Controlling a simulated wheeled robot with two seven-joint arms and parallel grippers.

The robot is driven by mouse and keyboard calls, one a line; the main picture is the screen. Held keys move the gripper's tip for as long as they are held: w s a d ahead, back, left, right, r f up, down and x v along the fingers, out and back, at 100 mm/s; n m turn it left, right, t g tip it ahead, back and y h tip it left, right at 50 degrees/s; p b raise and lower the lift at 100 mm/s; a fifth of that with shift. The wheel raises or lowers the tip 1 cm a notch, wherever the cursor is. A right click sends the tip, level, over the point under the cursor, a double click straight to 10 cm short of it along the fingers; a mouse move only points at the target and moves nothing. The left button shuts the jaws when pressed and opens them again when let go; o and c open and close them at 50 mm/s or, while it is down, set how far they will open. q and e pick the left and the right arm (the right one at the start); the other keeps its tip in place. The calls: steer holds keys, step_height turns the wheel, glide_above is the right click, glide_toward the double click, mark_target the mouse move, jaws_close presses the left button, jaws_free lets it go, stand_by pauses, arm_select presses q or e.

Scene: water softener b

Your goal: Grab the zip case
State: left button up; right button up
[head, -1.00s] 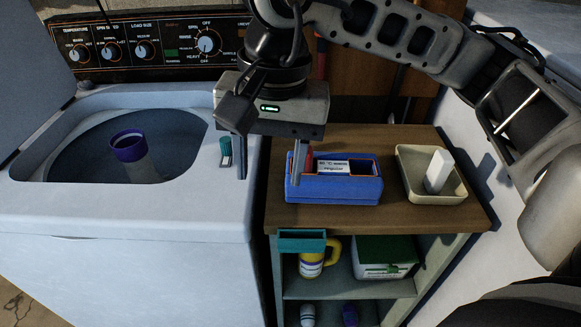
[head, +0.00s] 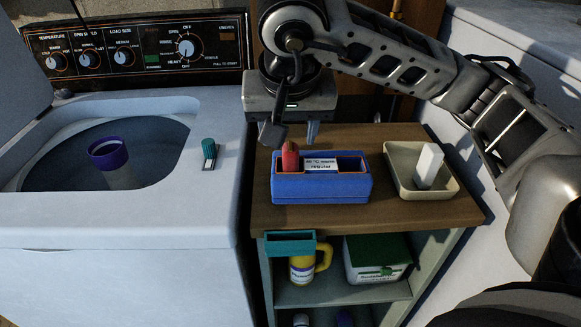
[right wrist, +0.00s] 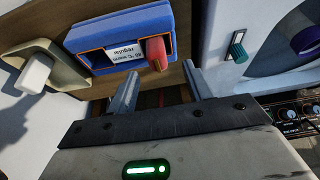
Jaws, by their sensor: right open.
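The blue zip case (head: 320,189) with orange trim sits on the wooden shelf top. A white labelled card (head: 321,164) and a red item (head: 290,158) stick up from it. My right gripper (head: 295,133) is open and empty, just behind the case's left part in the head view, its fingers pointing down. In the right wrist view, the zip case (right wrist: 120,50) lies beyond the open fingertips (right wrist: 160,78), with the red item nearest the gap. The fingers look apart from the case. My left gripper is not in view.
A beige tray (head: 448,186) with a white block (head: 428,165) stands right of the case. The washer (head: 110,225) is at left, its open tub holding a purple-rimmed cup (head: 110,156). A lower shelf holds a yellow-handled bottle (head: 303,268) and a green-lidded box (head: 377,258).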

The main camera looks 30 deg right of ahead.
mark_target(291, 147)
steer(key=x, duration=0.5)
steer(key=shift+d+f+p, duration=0.1)
steer(key=shift+d+p, duration=0.15)
steer(key=shift+p, duration=0.1)
steer(key=c, duration=1.1)
